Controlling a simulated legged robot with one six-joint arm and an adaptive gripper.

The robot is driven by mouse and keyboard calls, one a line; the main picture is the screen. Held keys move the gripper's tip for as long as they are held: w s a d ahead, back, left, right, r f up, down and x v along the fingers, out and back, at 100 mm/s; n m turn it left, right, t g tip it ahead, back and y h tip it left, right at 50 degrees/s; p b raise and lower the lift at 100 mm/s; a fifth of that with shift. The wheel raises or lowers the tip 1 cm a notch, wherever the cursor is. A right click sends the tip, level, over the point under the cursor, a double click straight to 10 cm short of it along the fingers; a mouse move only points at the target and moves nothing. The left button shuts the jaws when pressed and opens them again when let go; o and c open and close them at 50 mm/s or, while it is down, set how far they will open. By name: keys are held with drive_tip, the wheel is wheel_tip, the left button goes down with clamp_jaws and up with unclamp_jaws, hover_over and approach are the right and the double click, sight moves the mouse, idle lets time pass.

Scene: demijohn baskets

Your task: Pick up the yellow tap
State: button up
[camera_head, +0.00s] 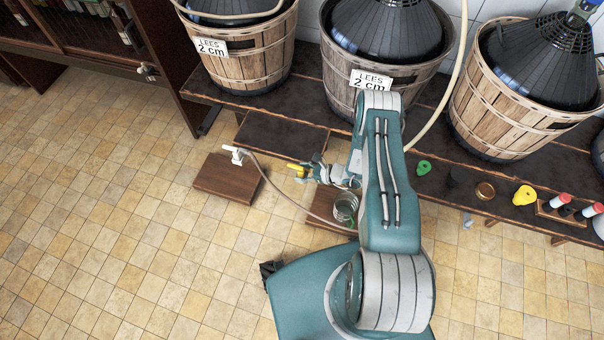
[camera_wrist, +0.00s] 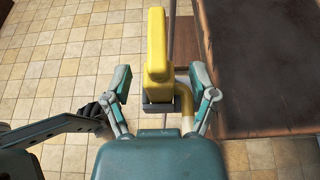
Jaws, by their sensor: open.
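The yellow tap (camera_head: 297,168) is at the end of my gripper (camera_head: 316,171) in the head view, above the floor in front of the dark bench. In the wrist view the yellow tap (camera_wrist: 156,45) has a blocky upright handle, a dark collar and a curved yellow spout. My gripper (camera_wrist: 161,80) is open there, with one finger on each side of the tap. Gaps show between the fingers and the tap, and I see no contact. The tap's lower part is hidden behind my gripper's body.
Slatted baskets (camera_head: 245,55) with dark demijohns stand on the dark bench (camera_head: 290,102). A white tap (camera_head: 235,152) is at a low wooden board (camera_head: 226,180), with a hose running toward a glass jar (camera_head: 345,207). Small green and yellow items lie right of my arm. Tiled floor is free at left.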

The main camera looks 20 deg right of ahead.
clamp_jaws()
drive_tip(key=shift+r, duration=0.1)
drive_tip(key=shift+r, duration=4.95)
